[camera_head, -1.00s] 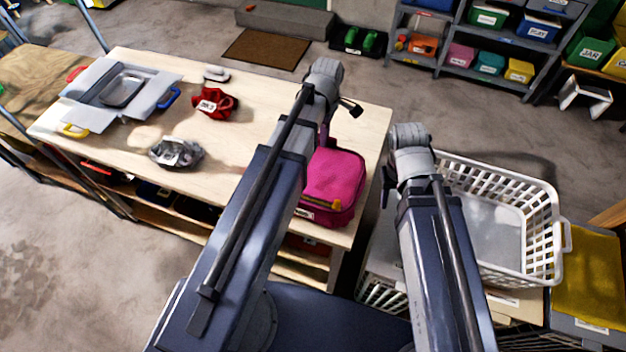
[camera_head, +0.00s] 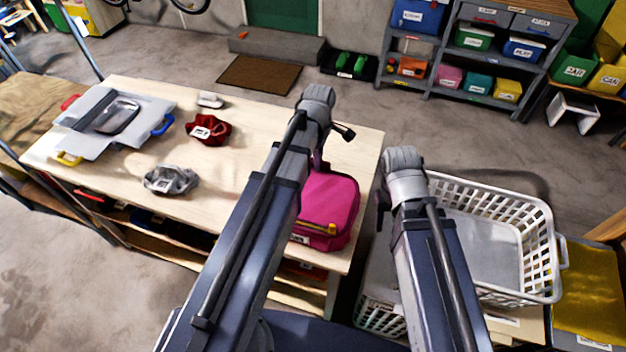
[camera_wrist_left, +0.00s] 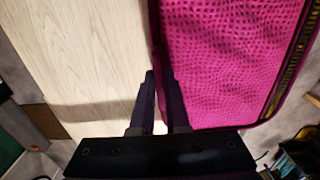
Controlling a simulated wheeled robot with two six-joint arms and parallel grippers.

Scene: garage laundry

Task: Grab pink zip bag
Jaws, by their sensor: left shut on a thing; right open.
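The pink zip bag (camera_head: 330,205) sits upright on the front right part of the wooden table (camera_head: 237,170). It has a yellow zip and a white label on its front. My left gripper (camera_head: 318,158) is over its left back edge, partly hidden by my own arm. In the left wrist view the fingers (camera_wrist_left: 160,98) are shut on the edge of the bag (camera_wrist_left: 225,65), which appears still on the tabletop. My right gripper (camera_head: 382,205) is open and empty, beyond the table's right edge; its fingers are mostly hidden.
A white laundry basket (camera_head: 545,225) stands at right. A red cloth-like item (camera_head: 209,129), a grey crumpled item (camera_head: 171,180) and a pale open container (camera_head: 82,125) lie on the table's left part. A shelf of bins (camera_head: 470,75) stands behind.

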